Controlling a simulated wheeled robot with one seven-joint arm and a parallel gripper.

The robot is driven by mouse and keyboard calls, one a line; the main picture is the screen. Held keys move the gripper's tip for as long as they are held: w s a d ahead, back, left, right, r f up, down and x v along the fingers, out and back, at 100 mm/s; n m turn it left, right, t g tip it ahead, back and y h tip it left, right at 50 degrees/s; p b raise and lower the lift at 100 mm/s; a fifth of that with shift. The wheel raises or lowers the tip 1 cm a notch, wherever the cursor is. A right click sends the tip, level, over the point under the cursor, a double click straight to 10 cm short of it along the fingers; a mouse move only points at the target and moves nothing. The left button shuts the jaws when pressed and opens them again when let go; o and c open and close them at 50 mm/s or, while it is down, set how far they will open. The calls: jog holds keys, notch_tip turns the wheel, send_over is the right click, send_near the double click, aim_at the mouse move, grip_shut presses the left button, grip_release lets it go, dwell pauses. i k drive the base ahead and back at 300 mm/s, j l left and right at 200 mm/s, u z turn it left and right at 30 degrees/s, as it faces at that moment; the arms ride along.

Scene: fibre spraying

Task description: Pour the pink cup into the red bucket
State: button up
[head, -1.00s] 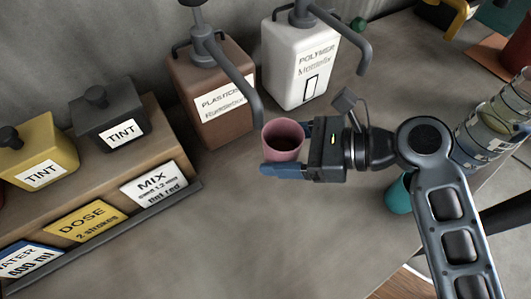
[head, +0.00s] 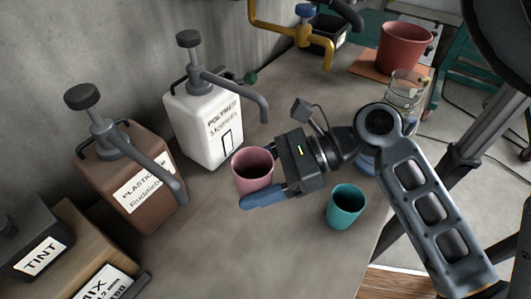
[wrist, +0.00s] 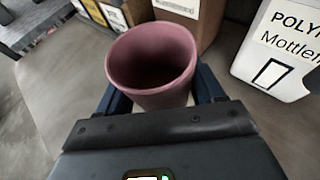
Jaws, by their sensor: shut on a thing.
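The pink cup (head: 252,170) is upright between the fingers of my gripper (head: 262,178), which is shut on it. The cup also shows in the wrist view (wrist: 152,68), its mouth facing up and its inside dark; I cannot tell how full it is. The red bucket (head: 404,48) stands upright on an orange mat (head: 368,64) at the back right of the counter, well apart from my gripper.
A white polymer pump bottle (head: 205,128) and a brown plasticiser pump bottle (head: 130,188) stand left of the cup. A teal cup (head: 346,205) is right of my gripper. Clear cups (head: 405,88) stand before the bucket. A yellow tap (head: 290,32) is at the back.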

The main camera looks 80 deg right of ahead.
aim_at(402, 45)
jog(key=k+j+z, duration=0.2)
jog(key=z, duration=0.2)
jog(key=k+j+z, duration=0.2)
jog(key=z, duration=0.2)
jog(key=k+j+z, duration=0.1)
jog(key=k+z, duration=0.3)
jog(key=i+j+z, duration=0.1)
jog(key=z, duration=0.3)
jog(key=j+z, duration=0.4)
jog(key=i+j+z, duration=0.1)
jog(key=z, duration=0.25)
jog(key=j+z, duration=0.4)
jog(key=l, duration=0.1)
